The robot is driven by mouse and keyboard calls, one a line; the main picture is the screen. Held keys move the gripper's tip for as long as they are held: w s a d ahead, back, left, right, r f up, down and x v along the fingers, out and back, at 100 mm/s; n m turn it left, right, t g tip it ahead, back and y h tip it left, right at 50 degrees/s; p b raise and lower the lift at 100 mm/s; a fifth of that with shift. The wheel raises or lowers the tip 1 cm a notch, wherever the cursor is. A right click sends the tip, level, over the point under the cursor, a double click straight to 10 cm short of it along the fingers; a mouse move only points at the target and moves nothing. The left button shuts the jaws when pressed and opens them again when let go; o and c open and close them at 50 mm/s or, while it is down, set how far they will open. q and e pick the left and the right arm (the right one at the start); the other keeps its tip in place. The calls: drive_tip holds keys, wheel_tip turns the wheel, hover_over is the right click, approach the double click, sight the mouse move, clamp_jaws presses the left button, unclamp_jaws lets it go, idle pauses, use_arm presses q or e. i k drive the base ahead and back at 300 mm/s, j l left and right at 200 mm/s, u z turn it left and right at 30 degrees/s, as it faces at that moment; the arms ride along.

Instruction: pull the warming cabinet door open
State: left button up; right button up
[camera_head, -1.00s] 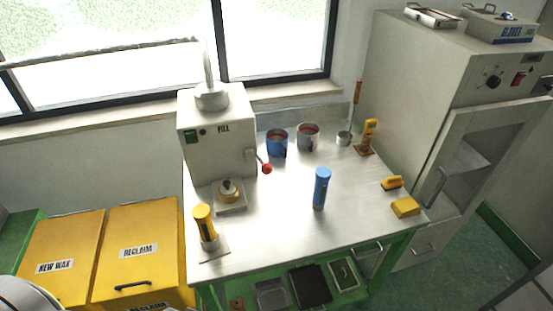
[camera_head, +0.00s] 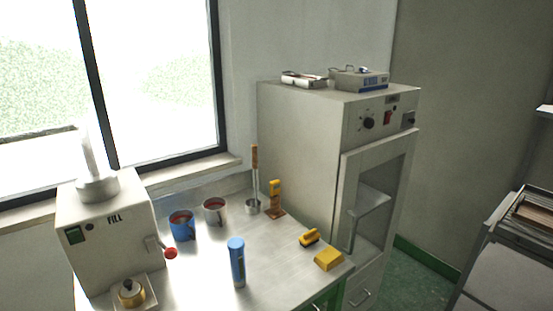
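The warming cabinet (camera_head: 300,140) is a tall grey-white box standing at the right end of the bench. Its door (camera_head: 346,180) is on the front, with a pale frame around a dark window and a grey vertical handle (camera_head: 352,230) low on its left side. A shelf shows through the window. The door looks closed or nearly so; I cannot tell whether there is a small gap. A knob (camera_head: 368,123) and a red switch (camera_head: 388,117) sit above the door. Neither of my grippers is in view.
The steel bench (camera_head: 205,270) holds a FILL machine (camera_head: 105,235), a blue mug (camera_head: 182,226), a blue cylinder (camera_head: 237,262) and a yellow block (camera_head: 328,259) near the cabinet. A rack (camera_head: 500,260) stands at the right. Green floor (camera_head: 408,285) is open between cabinet and rack.

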sight(354, 162)
drive_tip(key=i+l, duration=0.1)
drive_tip(key=l, duration=0.3)
drive_tip(key=i+l+z, duration=0.15)
drive_tip(key=l, duration=0.25)
drive_tip(key=i+l, duration=0.1)
drive_tip(key=l, duration=0.3)
